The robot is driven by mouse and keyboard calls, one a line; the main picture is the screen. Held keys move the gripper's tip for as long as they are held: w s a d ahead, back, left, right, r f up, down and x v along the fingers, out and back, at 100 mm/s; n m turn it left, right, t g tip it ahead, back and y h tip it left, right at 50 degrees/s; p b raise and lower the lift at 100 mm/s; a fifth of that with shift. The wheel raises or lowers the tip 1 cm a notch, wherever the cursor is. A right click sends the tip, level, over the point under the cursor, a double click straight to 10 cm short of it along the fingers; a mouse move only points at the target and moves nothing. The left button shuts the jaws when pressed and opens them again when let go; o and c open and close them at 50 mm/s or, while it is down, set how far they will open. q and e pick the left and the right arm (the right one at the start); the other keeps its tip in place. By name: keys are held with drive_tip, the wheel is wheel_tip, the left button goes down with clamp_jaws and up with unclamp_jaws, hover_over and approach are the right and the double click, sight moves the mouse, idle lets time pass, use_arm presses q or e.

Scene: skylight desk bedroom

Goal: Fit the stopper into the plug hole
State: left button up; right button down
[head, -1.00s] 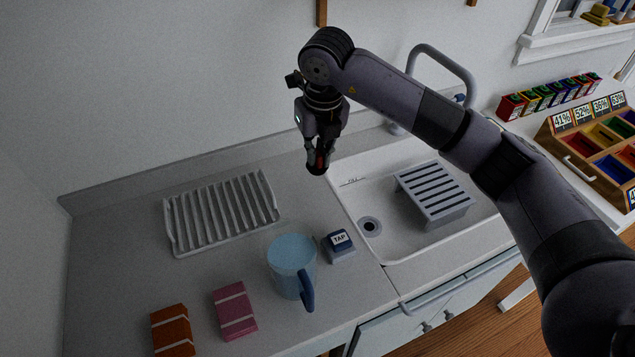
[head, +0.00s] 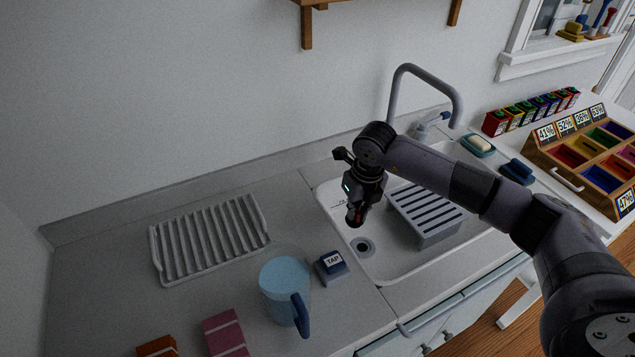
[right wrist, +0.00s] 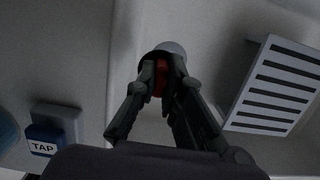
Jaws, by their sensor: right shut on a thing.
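My right gripper (head: 357,206) is shut on the stopper (head: 355,219), a small dark piece with a red part. It holds the stopper above the left part of the white sink, near the plug hole (head: 363,247). The plug hole is a round grey ring with a dark centre and looks empty. In the right wrist view the red part of the stopper (right wrist: 160,79) shows between the fingers. A round grey and dark shape lies just beyond the fingertips; I cannot tell if it is stopper or plug hole. My left gripper is not in view.
A grey slatted rack (head: 426,214) stands in the sink right of the gripper. A tall faucet (head: 425,70) rises behind. On the counter are a blue TAP block (head: 331,266), a blue jug (head: 285,287) and a ridged drying rack (head: 208,238).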

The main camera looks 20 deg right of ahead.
drive_tip(key=d+f, duration=0.1)
drive_tip(key=s+d+f, duration=0.1)
drive_tip(key=f, duration=0.1)
drive_tip(key=shift+s+d+f, duration=0.1)
drive_tip(key=shift+s+d, duration=0.05)
drive_tip(key=shift+d, duration=0.2)
wheel_tip(320, 180, down, 5)
drive_tip(key=b, duration=0.4)
idle(0.4)
